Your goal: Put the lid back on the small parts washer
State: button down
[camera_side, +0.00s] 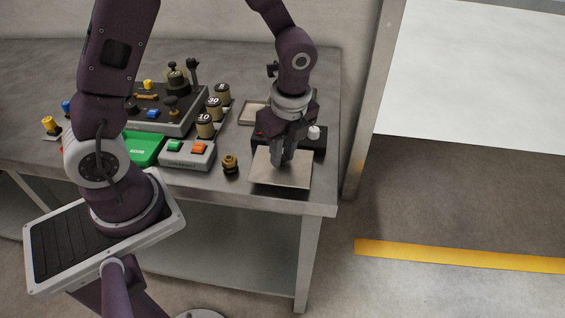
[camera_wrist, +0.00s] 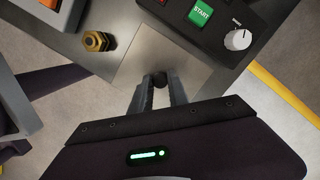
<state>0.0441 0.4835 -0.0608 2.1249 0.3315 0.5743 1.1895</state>
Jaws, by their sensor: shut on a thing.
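The lid is a flat, square, pale metal plate (camera_side: 290,178) near the table's front right corner. It also shows in the wrist view as a grey plate (camera_wrist: 145,60) with a small black knob (camera_wrist: 160,80). My gripper (camera_side: 281,162) points down over the plate, and in the wrist view its two fingers (camera_wrist: 160,84) are closed on the knob. The small parts washer shows as a dark control panel (camera_side: 318,142) right behind the plate, with a green START button (camera_wrist: 201,13) and a white dial (camera_wrist: 237,39). Whether the plate rests on the washer or hangs just above it, I cannot tell.
A brass fitting (camera_side: 230,163) stands just left of the plate. Further left are a grey box with green and orange buttons (camera_side: 187,155), several numbered cylinders (camera_side: 205,127) and a green case (camera_side: 142,150). A shallow beige tray (camera_side: 251,113) lies behind. The table edge is close in front.

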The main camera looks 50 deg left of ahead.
jog(key=r, duration=0.7)
jog(key=shift+w+a+r, duration=0.15)
jog(key=shift+w+a, duration=0.05)
jog(key=shift+w, duration=0.2)
jog(key=w+a+r, duration=0.4)
jog(key=w+a, duration=1)
jog(key=a, duration=0.2)
jog(key=shift+w+d+f, duration=0.1)
jog(key=shift+d+f, duration=0.05)
jog(key=shift+f, duration=1.4)
jog(key=shift+d+f, duration=0.15)
jog(key=shift+f, duration=1.35)
jog(key=shift+f, duration=0.25)
jog(key=c, duration=0.7)
grip_release()
